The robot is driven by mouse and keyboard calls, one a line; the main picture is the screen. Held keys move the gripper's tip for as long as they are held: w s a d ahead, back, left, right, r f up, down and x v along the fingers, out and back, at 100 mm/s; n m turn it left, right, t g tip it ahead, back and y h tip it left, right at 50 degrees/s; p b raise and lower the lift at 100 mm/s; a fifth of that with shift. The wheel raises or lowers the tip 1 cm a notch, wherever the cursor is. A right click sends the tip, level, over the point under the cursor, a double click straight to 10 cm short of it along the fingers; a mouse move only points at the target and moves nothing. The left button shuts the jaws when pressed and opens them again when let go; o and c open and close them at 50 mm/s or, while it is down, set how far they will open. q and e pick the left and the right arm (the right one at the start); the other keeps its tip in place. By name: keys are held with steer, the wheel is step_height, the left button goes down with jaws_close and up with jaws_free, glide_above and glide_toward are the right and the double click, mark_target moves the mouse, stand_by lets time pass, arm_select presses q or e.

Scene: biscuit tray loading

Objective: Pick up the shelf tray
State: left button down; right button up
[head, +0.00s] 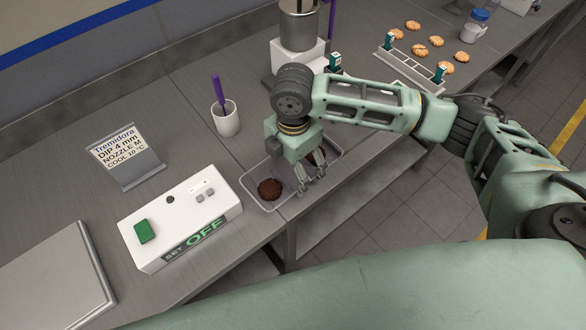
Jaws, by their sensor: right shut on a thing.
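A shallow grey tray (253,190) sits at the front edge of the metal counter, with a dark brown round lump (270,189) inside its left part. I take it to be the shelf tray. My right gripper (313,184) reaches down at the tray's near side, right of the lump. Its fingers are shut on the tray's near wall; the gripper and arm hide part of the tray's right end. I cannot tell whether the tray is clear of the counter. My left gripper is out of view.
A white control box (180,222) reading OFF stands close to the tray's left. A cup (226,120) with a purple tool and a sign (125,155) are behind. A metal-topped machine (298,60), a slotted rack (408,72) and several biscuits (420,50) are farther back.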

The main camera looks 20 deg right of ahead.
steer(key=shift+c, duration=0.7)
steer(key=shift+r, duration=0.15)
